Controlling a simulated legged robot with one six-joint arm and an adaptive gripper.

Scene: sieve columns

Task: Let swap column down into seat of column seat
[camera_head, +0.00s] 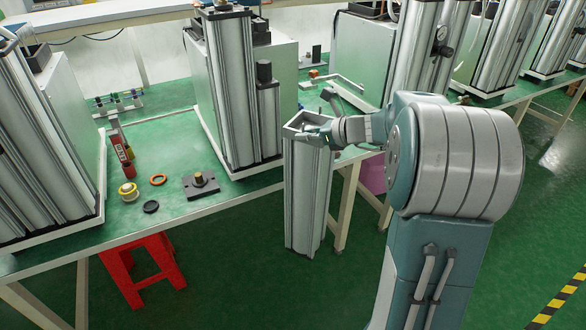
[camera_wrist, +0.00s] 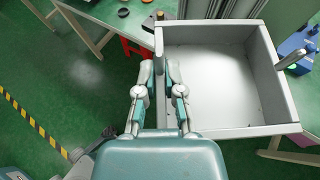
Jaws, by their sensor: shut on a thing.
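The swap column (camera_head: 307,205) is a tall silver column with a hollow, open top. It hangs upright in front of the green table's edge, above the floor. My gripper (camera_head: 312,131) is shut on the rim at its top. In the wrist view my gripper (camera_wrist: 159,70) has one finger on each side of the column's left wall, and the box-like column top (camera_wrist: 210,85) fills the upper right. I cannot tell for sure which part is the column seat. The column's lower end stands clear of the table.
A green table (camera_head: 235,193) carries a tall machine column (camera_head: 235,90) with a white base just behind. A red stool (camera_head: 146,268) stands below. Floor at front is open.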

